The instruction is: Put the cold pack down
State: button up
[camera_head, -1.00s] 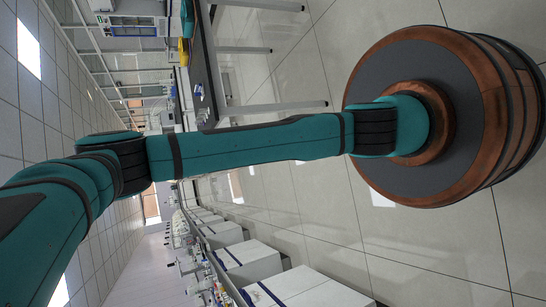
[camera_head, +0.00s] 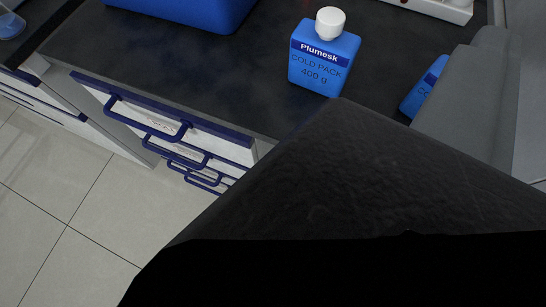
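A blue cold pack (camera_head: 324,62) with a white cap and the label "Plumesk COLD PACK 400 g" stands upright on the dark bench top (camera_head: 200,65). A second blue pack (camera_head: 418,98), with only the start of its lettering showing, is at the right. It is mostly hidden by a grey stepped body (camera_head: 475,95). A large dark shape fills the lower foreground very close to the camera and hides much of the bench. I cannot make out my gripper's two fingertips, nor whether they hold the second pack.
A blue container (camera_head: 190,10) stands at the back left of the bench, and a white tray (camera_head: 440,8) at the back right. Drawers with blue handles (camera_head: 150,125) line the bench front. Tiled floor (camera_head: 60,210) is free at the lower left.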

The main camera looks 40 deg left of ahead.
jog(key=s+m+t, duration=0.1)
jog(key=s, duration=0.1)
jog(key=s+m+t, duration=0.1)
jog(key=s, duration=0.1)
jog(key=shift+s+r, duration=0.1)
jog(key=shift+s, duration=0.15)
